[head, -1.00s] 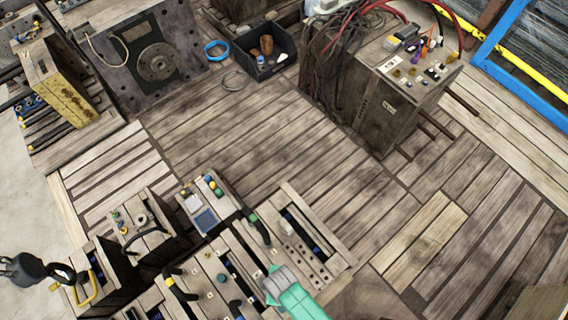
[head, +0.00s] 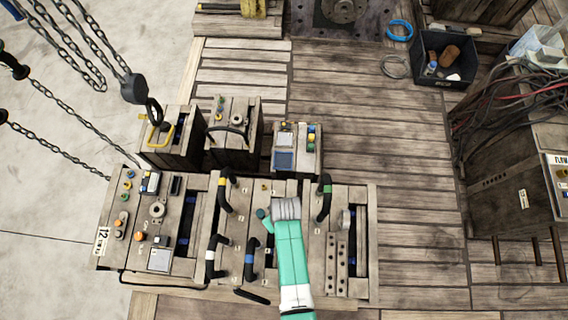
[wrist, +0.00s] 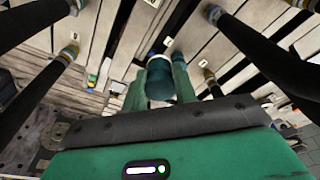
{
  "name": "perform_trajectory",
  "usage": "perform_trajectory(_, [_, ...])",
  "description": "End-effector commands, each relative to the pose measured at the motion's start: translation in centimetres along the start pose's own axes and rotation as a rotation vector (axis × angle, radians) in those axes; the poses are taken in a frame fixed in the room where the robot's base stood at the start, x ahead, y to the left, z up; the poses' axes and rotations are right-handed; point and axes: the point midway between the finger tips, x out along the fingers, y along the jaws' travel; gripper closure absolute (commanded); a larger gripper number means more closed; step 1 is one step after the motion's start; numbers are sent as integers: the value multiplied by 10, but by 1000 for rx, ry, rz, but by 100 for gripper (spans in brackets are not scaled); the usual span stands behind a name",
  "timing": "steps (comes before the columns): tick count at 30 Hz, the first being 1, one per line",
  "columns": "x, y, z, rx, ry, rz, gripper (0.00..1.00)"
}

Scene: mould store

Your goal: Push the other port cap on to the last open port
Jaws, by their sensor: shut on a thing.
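My gripper (wrist: 162,74) is shut on a dark teal port cap (wrist: 158,86), which sits between its two green fingers in the wrist view. In the head view, a teal cap (head: 261,213) shows at the left of my gripper, over the pale slatted mould (head: 312,262). I cannot tell whether the held cap touches anything. The open port cannot be made out.
Black hoses with coloured bands (head: 226,190) arch up around my gripper. Smaller wooden-looking blocks (head: 233,150) stand behind. Chains and a dark hook (head: 134,88) hang at the upper left. A dark bin (head: 440,62) is at the upper right. The plank floor (head: 400,170) between is clear.

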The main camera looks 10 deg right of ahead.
Motion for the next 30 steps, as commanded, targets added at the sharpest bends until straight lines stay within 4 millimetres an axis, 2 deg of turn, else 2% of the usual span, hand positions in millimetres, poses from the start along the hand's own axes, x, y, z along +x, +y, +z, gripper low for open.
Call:
perform_trajectory(1, [6, 2, -6, -1, 1, 1, 100])
perform_trajectory(30, [26, 41, -125, -1, 1, 1, 100])
